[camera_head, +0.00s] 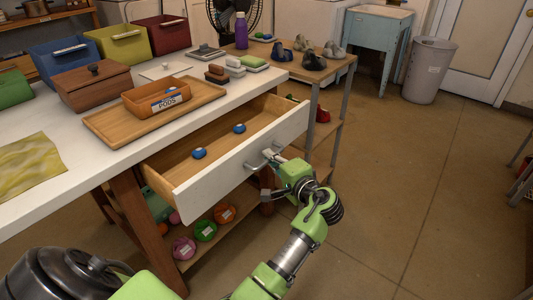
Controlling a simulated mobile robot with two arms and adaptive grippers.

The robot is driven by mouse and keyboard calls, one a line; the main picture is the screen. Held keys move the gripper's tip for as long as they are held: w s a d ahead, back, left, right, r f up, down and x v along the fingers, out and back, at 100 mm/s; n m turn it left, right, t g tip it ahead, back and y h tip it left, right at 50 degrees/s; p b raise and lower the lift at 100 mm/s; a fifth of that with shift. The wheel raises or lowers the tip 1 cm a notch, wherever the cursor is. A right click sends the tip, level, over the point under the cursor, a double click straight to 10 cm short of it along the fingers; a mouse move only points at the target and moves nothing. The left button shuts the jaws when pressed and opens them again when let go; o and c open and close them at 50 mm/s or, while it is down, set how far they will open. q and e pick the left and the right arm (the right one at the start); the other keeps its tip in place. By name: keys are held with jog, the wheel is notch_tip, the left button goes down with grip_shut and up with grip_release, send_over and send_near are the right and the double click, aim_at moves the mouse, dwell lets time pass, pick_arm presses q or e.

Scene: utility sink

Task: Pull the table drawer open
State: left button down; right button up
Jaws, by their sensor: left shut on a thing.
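The table drawer (235,168) has a white front and a wooden inside. It stands pulled well out from under the white table top (60,190). Two small blue objects lie in it, one nearer (199,153) and one farther back (239,128). The metal bar handle (254,166) is on the drawer's front. My left gripper (274,157) is shut on the handle, at its right part, and its fingers partly hide it. My right gripper is not in view.
A wooden tray with an orange box (157,98), a lidded wooden box (92,86) and colored bins stand on the table. A low shelf with round colored items (205,231) is below the drawer. A side table with shoes (314,61) stands behind.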

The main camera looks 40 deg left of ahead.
pick_arm(q)
jog(key=shift+d, duration=0.95)
jog(key=c, duration=2.1)
grip_release()
jog(key=shift+c, duration=0.2)
